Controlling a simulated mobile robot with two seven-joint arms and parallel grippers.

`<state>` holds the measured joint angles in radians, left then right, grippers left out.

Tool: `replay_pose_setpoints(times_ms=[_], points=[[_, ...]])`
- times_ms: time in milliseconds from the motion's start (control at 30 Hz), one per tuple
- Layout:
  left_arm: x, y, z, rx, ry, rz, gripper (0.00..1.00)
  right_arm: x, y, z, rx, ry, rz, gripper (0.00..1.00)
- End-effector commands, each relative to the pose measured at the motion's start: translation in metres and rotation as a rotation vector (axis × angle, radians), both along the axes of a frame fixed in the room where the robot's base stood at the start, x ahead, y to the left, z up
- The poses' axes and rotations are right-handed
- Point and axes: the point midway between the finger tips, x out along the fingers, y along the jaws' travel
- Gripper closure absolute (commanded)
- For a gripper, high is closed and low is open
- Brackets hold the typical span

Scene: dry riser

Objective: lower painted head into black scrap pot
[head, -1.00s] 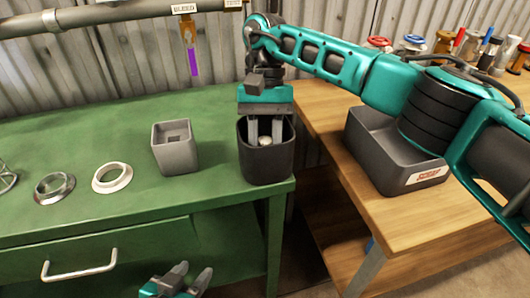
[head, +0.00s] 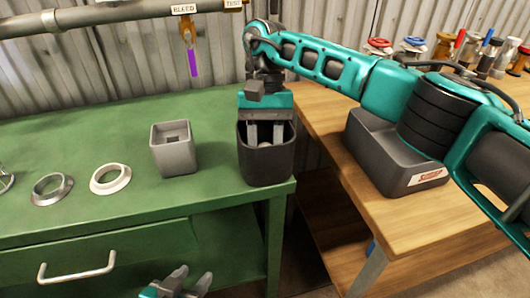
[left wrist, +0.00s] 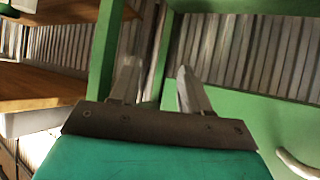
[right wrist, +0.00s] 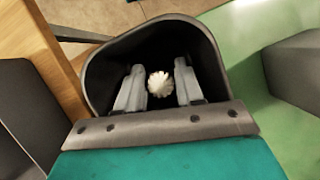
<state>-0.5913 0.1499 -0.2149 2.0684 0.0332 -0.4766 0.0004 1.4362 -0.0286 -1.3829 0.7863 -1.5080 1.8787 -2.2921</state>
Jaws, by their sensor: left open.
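The black scrap pot (head: 267,165) stands at the right front corner of the green bench. My right gripper (head: 265,140) points down into its mouth with its fingers apart. In the right wrist view the pale, ribbed painted head (right wrist: 160,84) shows inside the pot (right wrist: 100,75), between the two fingers (right wrist: 157,75), with narrow gaps to them. It looks free of the fingers.
A grey square pot (head: 174,152), a white ring (head: 110,179) and a metal ring (head: 52,189) stand on the green bench (head: 85,130). A dark scrap bin (head: 395,160) sits on the wooden bench (head: 400,228). A purple-filled tube (head: 193,62) hangs from the pipe above.

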Motion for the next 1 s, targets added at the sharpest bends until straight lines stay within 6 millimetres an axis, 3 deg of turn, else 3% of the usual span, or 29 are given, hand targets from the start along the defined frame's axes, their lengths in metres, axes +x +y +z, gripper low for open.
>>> replay_pose_setpoints(times_ms=[267, 533, 800, 1000], points=[[0.0, 0.0, 0.0, 0.0, 0.001, 0.0, 0.53, 0.0, 0.0, 0.0, 0.0, 0.0, 0.0, 0.37], [0.0, 0.0, 0.0, 0.0, 0.001, 0.0, 0.53, 0.003, 0.0, 0.006, 0.0, -0.002, 0.0, 0.37], [-0.001, 0.0, 0.005, 0.001, 0.002, -0.001, 0.53, 0.017, 0.001, 0.043, -0.001, -0.002, -0.002, 0.37], [-0.001, 0.0, 0.009, 0.001, 0.002, -0.001, 0.53, 0.025, 0.001, 0.061, -0.002, 0.0, -0.001, 0.37]])
